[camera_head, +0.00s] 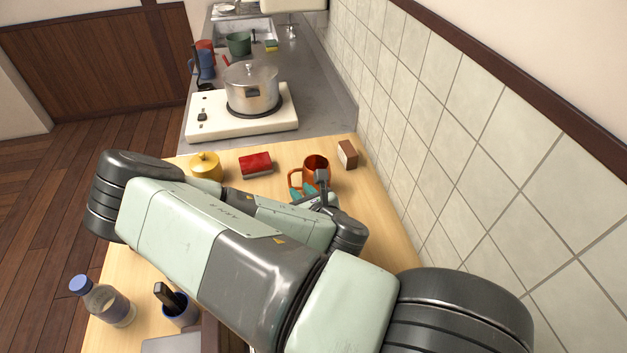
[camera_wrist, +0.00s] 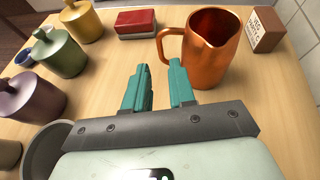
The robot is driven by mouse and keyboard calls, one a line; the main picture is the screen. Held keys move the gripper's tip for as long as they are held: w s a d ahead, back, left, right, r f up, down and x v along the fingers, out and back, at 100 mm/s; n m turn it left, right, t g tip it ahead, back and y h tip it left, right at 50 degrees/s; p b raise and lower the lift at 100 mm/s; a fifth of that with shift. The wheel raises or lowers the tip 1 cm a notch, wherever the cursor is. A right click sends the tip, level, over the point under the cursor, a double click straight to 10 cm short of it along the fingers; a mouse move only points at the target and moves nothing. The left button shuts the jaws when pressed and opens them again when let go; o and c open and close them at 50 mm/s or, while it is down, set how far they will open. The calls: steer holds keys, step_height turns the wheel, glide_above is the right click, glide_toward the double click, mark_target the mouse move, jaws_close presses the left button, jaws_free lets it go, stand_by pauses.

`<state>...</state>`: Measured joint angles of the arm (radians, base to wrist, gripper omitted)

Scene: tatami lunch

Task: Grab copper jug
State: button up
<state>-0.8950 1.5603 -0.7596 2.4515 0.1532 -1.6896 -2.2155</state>
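The copper jug (camera_wrist: 212,52) stands upright on the wooden counter in the wrist view, with its handle on its left side. It also shows in the head view (camera_head: 316,164), partly hidden by my gripper. My gripper (camera_wrist: 159,66) is open, its two teal fingers apart with nothing between them. The fingertips are just in front of the jug, near its handle (camera_wrist: 168,44). The right fingertip appears close to the handle; I cannot tell whether it touches. In the head view my gripper (camera_head: 308,190) is mostly hidden by my arm.
A red tin (camera_wrist: 136,24) lies behind left of the jug, and a brown box (camera_wrist: 265,30) stands to its right. Yellow (camera_wrist: 82,20), green (camera_wrist: 58,52) and purple (camera_wrist: 30,97) canisters line the left, near a grey bowl (camera_wrist: 45,148). The tiled wall (camera_head: 440,120) bounds the right.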

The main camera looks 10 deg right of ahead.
mark_target(290, 179)
steer(key=x, duration=0.9)
steer(key=shift+w+a+f, duration=0.1)
steer(key=shift+w+f, duration=0.1)
steer(key=shift+w, duration=0.1)
jaws_close()
